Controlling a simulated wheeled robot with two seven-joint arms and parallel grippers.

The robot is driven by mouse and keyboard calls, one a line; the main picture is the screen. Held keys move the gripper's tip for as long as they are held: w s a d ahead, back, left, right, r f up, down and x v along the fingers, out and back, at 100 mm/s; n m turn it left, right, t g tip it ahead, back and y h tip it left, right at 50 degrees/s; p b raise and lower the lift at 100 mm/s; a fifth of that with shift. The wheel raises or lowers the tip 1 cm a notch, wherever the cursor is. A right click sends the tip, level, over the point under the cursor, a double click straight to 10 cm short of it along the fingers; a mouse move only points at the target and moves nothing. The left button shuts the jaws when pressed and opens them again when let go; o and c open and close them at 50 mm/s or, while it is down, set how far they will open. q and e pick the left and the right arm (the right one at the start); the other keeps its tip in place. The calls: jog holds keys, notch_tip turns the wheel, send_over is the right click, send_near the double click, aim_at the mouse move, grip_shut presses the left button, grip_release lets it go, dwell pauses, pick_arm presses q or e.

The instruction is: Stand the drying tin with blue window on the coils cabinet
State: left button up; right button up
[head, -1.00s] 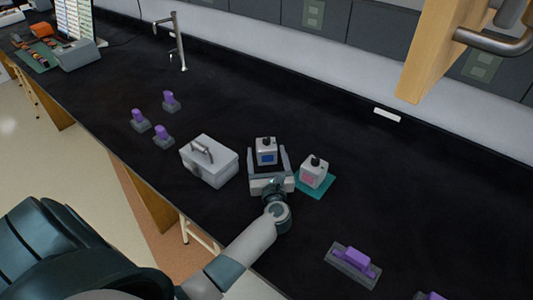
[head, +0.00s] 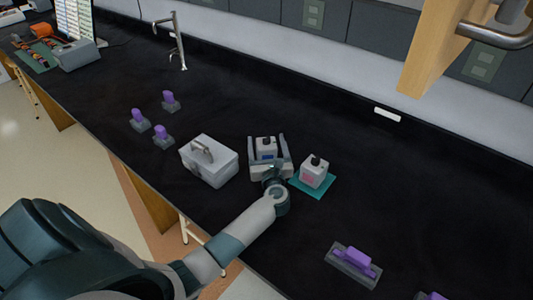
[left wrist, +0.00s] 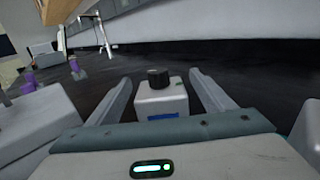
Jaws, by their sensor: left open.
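The drying tin with the blue window (head: 266,145) is a small white box with a black knob on top, upright on the black bench. My left gripper (head: 267,145) is open, with one finger on each side of the tin. In the left wrist view the tin (left wrist: 161,98) stands between the two spread fingers (left wrist: 163,100), its blue window partly hidden by the gripper body. A similar tin with a pink window (head: 314,172) stands on a teal mat (head: 327,189) just to the right. I cannot make out a coils cabinet by any label. My right gripper is not in view.
A grey-white case with a handle (head: 213,165) stands close left of the gripper. Several purple-topped pieces stand further left, and another purple block (head: 353,262) lies front right. A tap (head: 178,45) stands behind. A wooden cabinet door (head: 432,50) hangs at upper right.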

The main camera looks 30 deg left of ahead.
aim_at(266, 138)
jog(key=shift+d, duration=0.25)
pick_arm(q)
jog(key=c, duration=1.7)
jog(key=shift+r, duration=0.1)
